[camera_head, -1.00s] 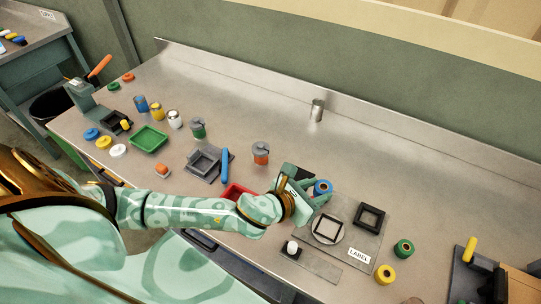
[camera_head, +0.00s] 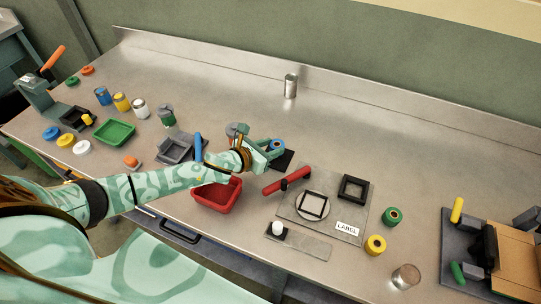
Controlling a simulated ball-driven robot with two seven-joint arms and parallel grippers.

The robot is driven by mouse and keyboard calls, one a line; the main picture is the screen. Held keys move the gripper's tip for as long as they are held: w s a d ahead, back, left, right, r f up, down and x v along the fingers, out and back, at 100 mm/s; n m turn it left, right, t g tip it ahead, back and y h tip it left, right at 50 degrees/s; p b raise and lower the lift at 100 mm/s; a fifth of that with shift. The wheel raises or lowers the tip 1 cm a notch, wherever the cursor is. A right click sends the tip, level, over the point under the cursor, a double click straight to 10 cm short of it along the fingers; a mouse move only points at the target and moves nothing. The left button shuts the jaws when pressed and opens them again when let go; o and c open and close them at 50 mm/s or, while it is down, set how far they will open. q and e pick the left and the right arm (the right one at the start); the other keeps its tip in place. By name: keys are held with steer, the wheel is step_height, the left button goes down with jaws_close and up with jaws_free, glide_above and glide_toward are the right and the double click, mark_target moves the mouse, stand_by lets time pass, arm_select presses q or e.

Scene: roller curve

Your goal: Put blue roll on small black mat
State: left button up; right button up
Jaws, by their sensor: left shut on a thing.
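The blue roll (camera_head: 277,145) shows between the fingers of my left gripper (camera_head: 274,149), near the middle of the bench. The gripper is shut on it. The small black mat (camera_head: 286,160) lies flat on the bench just below and right of the roll, partly hidden by the gripper and roll. The roll appears at or over the mat's far left part; I cannot tell whether it touches the mat. My right gripper is not in view.
A red tray (camera_head: 217,194) and a red-handled roller (camera_head: 287,181) lie in front of the mat. A grey plate (camera_head: 291,209) with black frames is at front right. Green (camera_head: 392,216) and yellow (camera_head: 375,245) rolls stand farther right.

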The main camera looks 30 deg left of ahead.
arm_select(q)
step_height(320, 180, down, 3)
steer(key=shift+d+r+b, duration=0.1)
steer(key=shift+r+b, duration=0.05)
steer(key=shift+b, duration=0.2)
steer(key=shift+r, duration=0.1)
steer(key=shift+s+f, duration=0.1)
steer(key=shift+f, duration=0.1)
steer(key=o, duration=1)
steer(key=shift+c, duration=0.2)
